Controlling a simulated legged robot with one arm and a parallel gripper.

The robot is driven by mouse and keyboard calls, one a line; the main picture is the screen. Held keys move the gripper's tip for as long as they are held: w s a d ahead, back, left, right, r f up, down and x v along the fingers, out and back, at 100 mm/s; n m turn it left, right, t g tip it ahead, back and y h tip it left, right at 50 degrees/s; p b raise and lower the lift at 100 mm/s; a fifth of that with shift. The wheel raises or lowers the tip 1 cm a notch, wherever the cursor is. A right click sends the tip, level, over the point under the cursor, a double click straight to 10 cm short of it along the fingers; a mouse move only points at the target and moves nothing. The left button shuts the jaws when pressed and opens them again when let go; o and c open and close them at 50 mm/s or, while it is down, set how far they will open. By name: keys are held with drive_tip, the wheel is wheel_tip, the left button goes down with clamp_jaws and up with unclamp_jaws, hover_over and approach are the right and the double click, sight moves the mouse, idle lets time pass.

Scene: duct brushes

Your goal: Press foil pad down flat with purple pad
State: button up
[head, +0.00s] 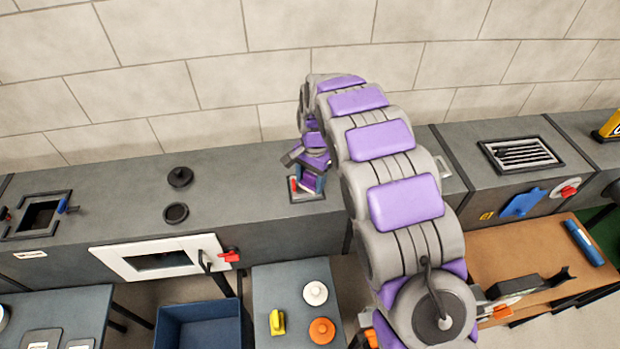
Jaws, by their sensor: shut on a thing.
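My gripper (308,186) points down over a small dark-framed opening (306,198) on top of the grey duct, left of my arm. It is shut on a small purple thing, which looks like the purple pad (311,182). Red and blue parts show on either side of it. The pad is low at the frame; I cannot tell whether it touches what lies below. I cannot make out the foil pad; the gripper covers most of the framed spot.
A white-framed door (160,258) has a red handle. White (315,293), orange (322,331) and yellow (277,322) pieces stand on a side table. A blue bin (198,325) is beside it.

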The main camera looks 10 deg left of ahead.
drive_tip(key=shift+r+p, duration=1.65)
drive_tip(key=shift+r, duration=1.85)
drive_tip(key=shift+f, duration=0.15)
drive_tip(key=shift+w+a+f, duration=0.1)
drive_tip(key=shift+w+f, duration=0.1)
drive_tip(key=shift+f, duration=0.8)
drive_tip(key=shift+w+a+f, duration=0.1)
drive_tip(key=shift+w+f, duration=0.05)
drive_tip(key=shift+f, duration=0.85)
drive_tip(key=shift+w+f, duration=0.2)
drive_tip(key=shift+f, duration=0.8)
drive_tip(key=shift+f, duration=0.4)
drive_tip(key=shift+r+p, duration=0.15)
drive_tip(key=shift+p, duration=0.2)
drive_tip(key=shift+r+p, duration=1.3)
drive_tip(key=shift+r, duration=2.1)
